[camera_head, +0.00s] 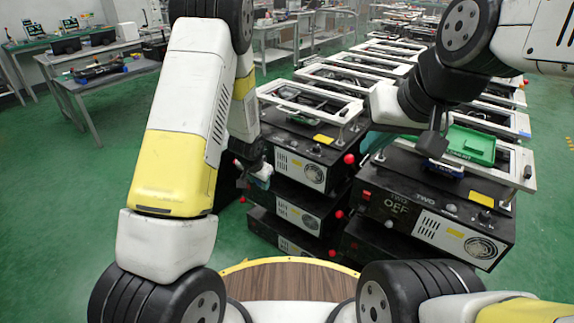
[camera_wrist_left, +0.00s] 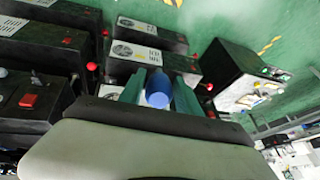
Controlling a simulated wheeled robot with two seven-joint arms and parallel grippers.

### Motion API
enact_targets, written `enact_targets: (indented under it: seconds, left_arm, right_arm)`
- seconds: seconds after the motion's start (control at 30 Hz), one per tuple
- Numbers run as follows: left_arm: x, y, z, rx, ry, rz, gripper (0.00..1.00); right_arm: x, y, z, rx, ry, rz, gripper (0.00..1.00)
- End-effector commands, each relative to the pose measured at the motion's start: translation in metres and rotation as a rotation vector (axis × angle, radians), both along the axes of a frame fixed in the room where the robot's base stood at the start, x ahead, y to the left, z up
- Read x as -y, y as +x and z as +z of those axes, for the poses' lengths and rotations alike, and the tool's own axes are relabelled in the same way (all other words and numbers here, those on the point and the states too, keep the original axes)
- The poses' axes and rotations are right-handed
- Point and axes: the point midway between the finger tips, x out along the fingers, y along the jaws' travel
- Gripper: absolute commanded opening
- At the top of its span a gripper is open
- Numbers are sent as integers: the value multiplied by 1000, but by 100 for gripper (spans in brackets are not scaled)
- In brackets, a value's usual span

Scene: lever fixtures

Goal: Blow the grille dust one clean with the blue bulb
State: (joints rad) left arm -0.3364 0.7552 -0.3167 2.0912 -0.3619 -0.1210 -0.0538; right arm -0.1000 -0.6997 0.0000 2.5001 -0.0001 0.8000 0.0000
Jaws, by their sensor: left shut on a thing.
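The blue bulb (camera_wrist_left: 158,88) is between the green fingers of my left gripper (camera_wrist_left: 160,95) in the left wrist view, and the fingers are shut on it. In the head view my left gripper (camera_head: 258,174) is low at the left of the black unit with a slotted grille and round fan (camera_head: 302,168). That grille panel also shows ahead of the bulb in the left wrist view (camera_wrist_left: 136,53). I cannot make out dust on it. My right gripper (camera_head: 376,142) hangs between the two front units; its fingers are partly hidden and their state is unclear.
A second unit marked "TWO OFF" (camera_head: 440,215) stands at the right with its own grille. A green tray (camera_head: 468,146) lies on its top. Red knobs (camera_head: 349,158) stick out at the units' edges. Open green floor (camera_head: 60,220) lies at the left.

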Motion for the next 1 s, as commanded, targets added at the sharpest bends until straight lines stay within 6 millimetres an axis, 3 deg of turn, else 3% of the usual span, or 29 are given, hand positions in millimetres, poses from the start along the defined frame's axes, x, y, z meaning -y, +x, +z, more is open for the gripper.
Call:
enact_targets:
  seconds: [0.2, 0.5, 1.0]
  left_arm:
    - [27, 24, -17, 188, -41, -208, 1]
    - [78, 45, -23, 453, -162, -487, 1]
    - [106, 70, -40, 495, -187, -530, 1]
  right_arm:
    - [0, 0, 0, 0, 0, 0, 0]
    - [0, 0, 0, 0, 0, 0, 0]
    - [0, 0, 0, 0, 0, 0, 0]
